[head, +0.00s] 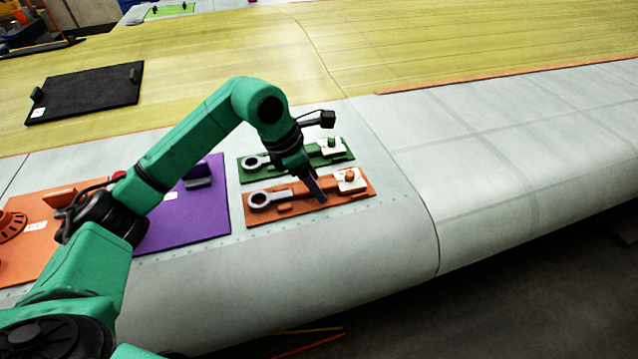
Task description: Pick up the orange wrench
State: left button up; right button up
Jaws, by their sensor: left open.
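The orange wrench lies in an orange tray (334,202) on the wing surface. Its grey ring end (259,200) is at the left, and a white block with an orange knob (350,176) is at the right. My left gripper (316,190) is open and points down over the middle of this wrench. The fingers hide part of the wrench's shaft. I cannot tell whether they touch it. Just behind is a similar green tray (246,176) with its own grey-ringed wrench (255,162) and a green knob. My right gripper is not in view.
A purple board (195,220) with a dark block lies left of the trays, and an orange board (35,250) lies farther left. A black board (85,92) is at the back left. The white wing skin (520,150) on the right is clear. The wing's front edge drops to a dark floor.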

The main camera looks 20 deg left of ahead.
pick_arm(q)
jog(key=shift+a+f, duration=0.1)
jog(key=shift+f, duration=0.15)
grip_shut()
jog(key=shift+r, duration=0.1)
dwell(1.3)
